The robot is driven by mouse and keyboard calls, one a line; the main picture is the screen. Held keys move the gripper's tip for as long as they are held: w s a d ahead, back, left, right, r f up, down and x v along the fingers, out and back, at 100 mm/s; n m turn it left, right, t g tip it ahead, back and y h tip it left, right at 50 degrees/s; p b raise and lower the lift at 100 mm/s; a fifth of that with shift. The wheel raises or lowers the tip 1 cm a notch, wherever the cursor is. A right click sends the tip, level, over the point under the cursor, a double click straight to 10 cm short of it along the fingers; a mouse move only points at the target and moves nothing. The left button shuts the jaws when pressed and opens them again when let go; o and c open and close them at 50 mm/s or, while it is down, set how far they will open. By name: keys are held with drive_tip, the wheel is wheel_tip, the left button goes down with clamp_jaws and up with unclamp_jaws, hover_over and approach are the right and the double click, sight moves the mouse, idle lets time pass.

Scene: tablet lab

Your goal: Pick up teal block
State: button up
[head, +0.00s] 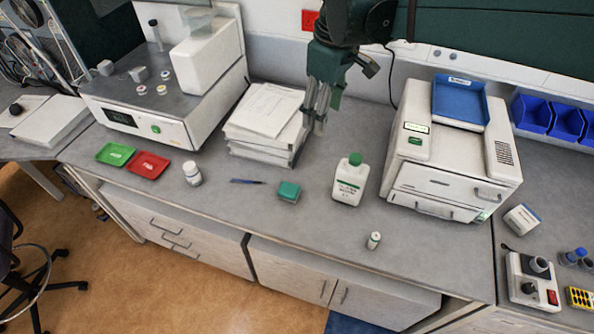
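The teal block (289,191) sits flat on the grey bench, near its front edge, between a blue pen and a white bottle. My gripper (316,122) hangs above the back of the bench, pointing down, just right of the paper stack. It is well apart from the block, above and behind it in the picture. Nothing shows between the fingers, but their spacing is not clear from this angle. The block is fully in view.
The white bottle with green cap (350,180) stands right of the block. The blue pen (247,181) lies to its left. A paper stack (262,130) is behind. A small vial (373,240) stands near the front edge. A white jar (192,173) stands farther left.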

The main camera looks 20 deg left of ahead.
drive_tip(key=a+f+n+g, duration=0.1)
drive_tip(key=a+f+n, duration=0.2)
drive_tip(key=a, duration=0.7)
hover_over(291, 189)
drive_tip(key=shift+h, duration=0.3)
drive_tip(key=f, duration=2.5)
drive_tip(key=shift+s+a+f, duration=0.15)
drive_tip(key=shift+s+f, duration=0.1)
drive_tip(key=shift+f, duration=0.55)
drive_tip(key=shift+f, duration=0.1)
drive_tip(key=shift+f, duration=1.2)
drive_tip(key=shift+f, duration=0.1)
drive_tip(key=shift+w+f+p, duration=0.15)
drive_tip(key=shift+f+p, duration=0.3)
drive_tip(key=shift+f, duration=2.05)
drive_tip(key=shift+d, duration=0.2)
drive_tip(key=c, duration=1)
